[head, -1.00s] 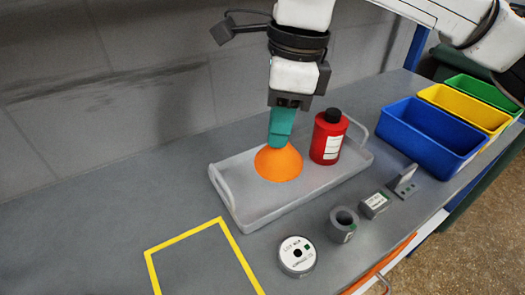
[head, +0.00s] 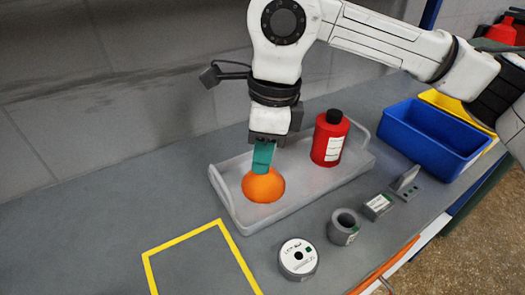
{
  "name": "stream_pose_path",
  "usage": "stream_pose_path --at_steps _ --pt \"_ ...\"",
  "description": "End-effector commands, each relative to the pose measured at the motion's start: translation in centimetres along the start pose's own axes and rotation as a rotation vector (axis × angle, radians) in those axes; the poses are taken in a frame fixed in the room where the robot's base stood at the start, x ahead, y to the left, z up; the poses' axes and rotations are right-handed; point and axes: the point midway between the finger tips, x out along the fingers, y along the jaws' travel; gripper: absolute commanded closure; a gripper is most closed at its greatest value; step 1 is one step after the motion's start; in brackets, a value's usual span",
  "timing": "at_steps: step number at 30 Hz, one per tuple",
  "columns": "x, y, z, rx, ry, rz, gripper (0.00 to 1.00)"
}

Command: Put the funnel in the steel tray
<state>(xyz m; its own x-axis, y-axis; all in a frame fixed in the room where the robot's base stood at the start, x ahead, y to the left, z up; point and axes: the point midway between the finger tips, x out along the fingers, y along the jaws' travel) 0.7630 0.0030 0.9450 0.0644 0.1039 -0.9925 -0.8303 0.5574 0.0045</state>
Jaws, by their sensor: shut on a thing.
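The orange funnel (head: 263,187) is in the left part of the grey steel tray (head: 298,205), wide end down. My gripper (head: 262,171) is shut on the top of the funnel with its teal fingers, which hide the funnel's narrow end. The funnel looks slightly tilted. I cannot tell whether its rim rests on the tray floor or hangs just above it. A red bottle (head: 329,139) with a black cap stands upright in the tray to the right of the funnel, apart from it.
In front of the tray are a white-faced round spool (head: 298,258), a grey ring (head: 344,228), a small labelled block (head: 378,206) and a metal bracket (head: 405,180). Blue (head: 433,139) and yellow (head: 462,108) bins stand at right. The yellow-taped square (head: 152,262) at front left is empty.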

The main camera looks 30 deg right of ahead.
Motion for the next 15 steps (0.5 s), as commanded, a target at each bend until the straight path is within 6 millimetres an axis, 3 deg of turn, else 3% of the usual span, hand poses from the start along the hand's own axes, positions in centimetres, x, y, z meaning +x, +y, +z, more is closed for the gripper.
stream_pose_path --at_steps 9,15 --pt "0.08 0.0 -0.03 0.0 0.0 0.0 0.56" --pt "0.03 0.0 -0.02 0.0 0.0 0.0 0.56"
